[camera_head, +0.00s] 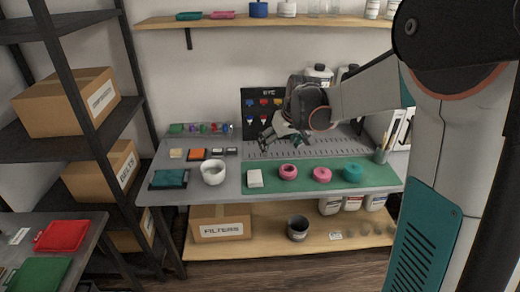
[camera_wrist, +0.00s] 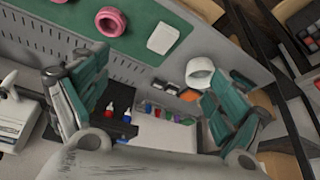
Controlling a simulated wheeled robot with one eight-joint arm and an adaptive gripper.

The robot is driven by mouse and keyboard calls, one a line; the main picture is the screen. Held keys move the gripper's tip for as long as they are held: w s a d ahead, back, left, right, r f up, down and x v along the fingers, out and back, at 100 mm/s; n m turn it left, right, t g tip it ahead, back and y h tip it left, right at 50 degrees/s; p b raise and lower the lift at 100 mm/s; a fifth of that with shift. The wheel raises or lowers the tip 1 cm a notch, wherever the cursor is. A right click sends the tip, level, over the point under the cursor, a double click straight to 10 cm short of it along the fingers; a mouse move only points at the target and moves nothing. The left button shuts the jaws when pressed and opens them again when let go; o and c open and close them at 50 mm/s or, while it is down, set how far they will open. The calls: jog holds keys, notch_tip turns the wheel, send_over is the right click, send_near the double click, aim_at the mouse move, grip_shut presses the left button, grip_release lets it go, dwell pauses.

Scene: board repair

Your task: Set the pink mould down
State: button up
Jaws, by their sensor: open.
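Two pink round pieces rest on the green mat (camera_head: 270,188) on the grey bench. I cannot tell for sure which is the pink mould. One is a pink ring (camera_head: 288,171) with a hole; it also shows at the top of the wrist view (camera_wrist: 111,20). To its right is a pink piece (camera_head: 321,175), only its edge showing in the wrist view (camera_wrist: 59,1). My gripper (camera_head: 277,139) is above the back of the bench, behind the mat and apart from both. In the wrist view my gripper (camera_wrist: 155,80) has its fingers wide apart with nothing between them.
On the mat are a white block (camera_head: 255,178) and a teal round piece (camera_head: 352,173). A white bowl (camera_head: 213,172) and a teal tray (camera_head: 168,179) stand left. A dark dye rack (camera_head: 252,100) and small bottles (camera_head: 200,128) line the back. A brush cup (camera_head: 382,154) stands right.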

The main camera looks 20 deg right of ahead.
jog(key=w+d+f+p, duration=0.1)
jog(key=w+d+f, duration=0.4)
jog(key=w+d, duration=0.1)
jog(key=p, duration=0.1)
send_near(288, 169)
jog(key=shift+a+f+n+b, duration=0.15)
jog(key=shift+a+f+b, duration=0.1)
jog(key=shift+f+b, duration=0.3)
jog(key=shift+a+f+n+b, duration=0.15)
jog(key=shift+a+f+b, duration=0.1)
jog(key=shift+f+b, duration=0.3)
jog(key=shift+b+x, duration=1.25)
jog(key=shift+x, duration=1.45)
jog(key=shift+s+a, duration=0.15)
jog(key=shift+s, duration=0.05)
jog(key=shift+c, duration=0.4)
jog(key=c, duration=1.2)
jog(key=shift+r, duration=0.1)
jog(key=shift+c, duration=0.2)
